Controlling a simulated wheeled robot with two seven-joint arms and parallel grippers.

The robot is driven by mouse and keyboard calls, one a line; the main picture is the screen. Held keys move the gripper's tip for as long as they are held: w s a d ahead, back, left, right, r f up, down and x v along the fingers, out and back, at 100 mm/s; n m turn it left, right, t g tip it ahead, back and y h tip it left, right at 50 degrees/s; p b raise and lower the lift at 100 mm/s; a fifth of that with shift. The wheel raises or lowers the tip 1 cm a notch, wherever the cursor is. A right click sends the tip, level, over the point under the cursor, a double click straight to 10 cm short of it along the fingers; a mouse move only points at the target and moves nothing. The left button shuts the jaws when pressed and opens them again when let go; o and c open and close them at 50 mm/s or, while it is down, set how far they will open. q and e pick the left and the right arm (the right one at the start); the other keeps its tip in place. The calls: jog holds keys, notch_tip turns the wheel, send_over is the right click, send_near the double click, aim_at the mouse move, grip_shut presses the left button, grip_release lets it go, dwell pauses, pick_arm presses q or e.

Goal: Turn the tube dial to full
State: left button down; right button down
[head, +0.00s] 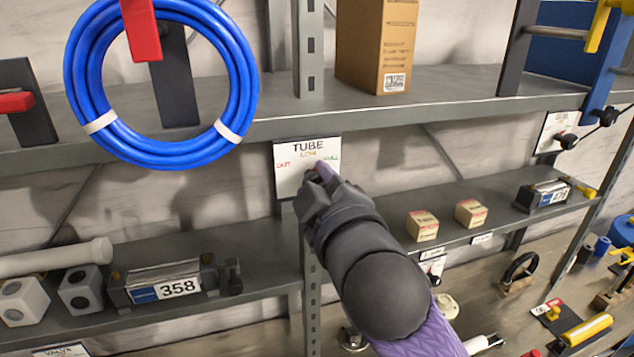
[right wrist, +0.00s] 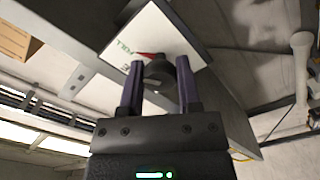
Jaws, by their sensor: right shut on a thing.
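The tube dial's white sign (head: 306,153) hangs from the front of the upper shelf and reads TUBE, with LOW under it, a red word at left and a green word at right. My right gripper (head: 322,172) reaches up to the sign's lower part and hides the knob in the head view. In the right wrist view the dark knob (right wrist: 159,74) sits between the two purple fingers of my right gripper (right wrist: 160,66), which is shut on it. A red pointer (right wrist: 149,55) shows beyond the knob, near the green FULL lettering (right wrist: 124,48). My left gripper is not in view.
A blue hose coil (head: 80,70) hangs left of the sign. A cardboard box (head: 375,45) stands on the upper shelf (head: 440,98). Below are a unit marked 358 (head: 165,283) and two small boxes (head: 422,225). A metal upright (head: 309,50) stands behind the sign.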

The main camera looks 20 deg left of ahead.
dwell(0.3)
jog(key=shift+c, duration=1.5)
grip_release()
jog(key=shift+s, duration=0.1)
